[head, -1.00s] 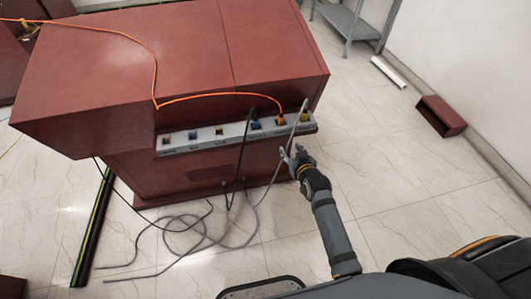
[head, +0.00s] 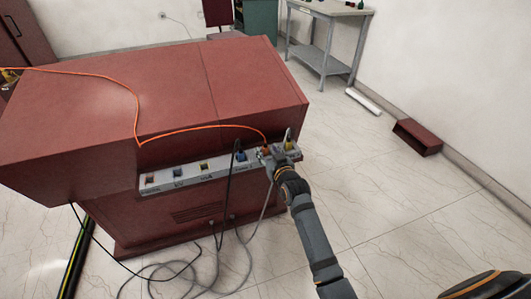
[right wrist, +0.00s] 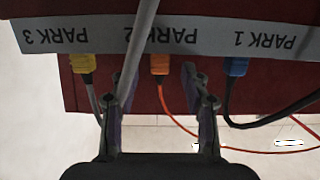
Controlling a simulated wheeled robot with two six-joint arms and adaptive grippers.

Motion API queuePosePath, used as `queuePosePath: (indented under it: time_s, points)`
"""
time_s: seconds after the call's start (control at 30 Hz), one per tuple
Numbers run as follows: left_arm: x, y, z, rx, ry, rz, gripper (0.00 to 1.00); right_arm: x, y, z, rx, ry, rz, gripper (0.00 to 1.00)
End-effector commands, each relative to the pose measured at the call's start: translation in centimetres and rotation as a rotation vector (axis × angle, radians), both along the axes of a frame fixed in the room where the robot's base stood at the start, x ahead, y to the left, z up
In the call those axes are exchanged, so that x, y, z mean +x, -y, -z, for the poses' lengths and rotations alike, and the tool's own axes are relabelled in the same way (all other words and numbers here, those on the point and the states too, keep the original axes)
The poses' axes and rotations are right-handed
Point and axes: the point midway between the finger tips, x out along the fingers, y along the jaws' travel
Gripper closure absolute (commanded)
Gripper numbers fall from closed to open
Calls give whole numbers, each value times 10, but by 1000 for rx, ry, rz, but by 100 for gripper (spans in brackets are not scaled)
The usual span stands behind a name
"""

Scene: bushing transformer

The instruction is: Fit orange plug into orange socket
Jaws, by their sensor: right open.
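The orange plug (head: 266,150) sits at the right end of the grey strip on the red cabinet, with an orange cable leading from it across the cabinet top. It also shows in the right wrist view (right wrist: 160,66), at the PARK 2 label. My right gripper (right wrist: 158,85) is open, its fingers on either side of the orange plug, apart from it and not closed on it. In the head view the gripper (head: 271,161) partly covers that end of the strip. An orange-tinted socket (head: 149,180) shows at the strip's left end. My left gripper is out of view.
A yellow plug (right wrist: 82,64) and a blue plug (right wrist: 236,67) flank the orange one. A grey cable (right wrist: 141,40) crosses in front of the strip near one finger. A black cable (head: 229,180) hangs from the strip.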

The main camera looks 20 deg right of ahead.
Motion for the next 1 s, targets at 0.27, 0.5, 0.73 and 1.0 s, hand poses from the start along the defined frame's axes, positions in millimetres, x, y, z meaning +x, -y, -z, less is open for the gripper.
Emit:
queuePosePath:
  time_s: [0.27, 0.5, 0.73, 1.0]
  points:
    - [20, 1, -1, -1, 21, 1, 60, 30, -1, 7, 0, 0, 0, 54]
    - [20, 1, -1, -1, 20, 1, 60, 29, -1, 7, 0, -1, 0, 65]
    - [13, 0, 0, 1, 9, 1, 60, 29, -1, 7, 0, -1, 0, 96]
    - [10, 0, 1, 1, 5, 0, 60, 29, -1, 7, 0, 0, 0, 100]
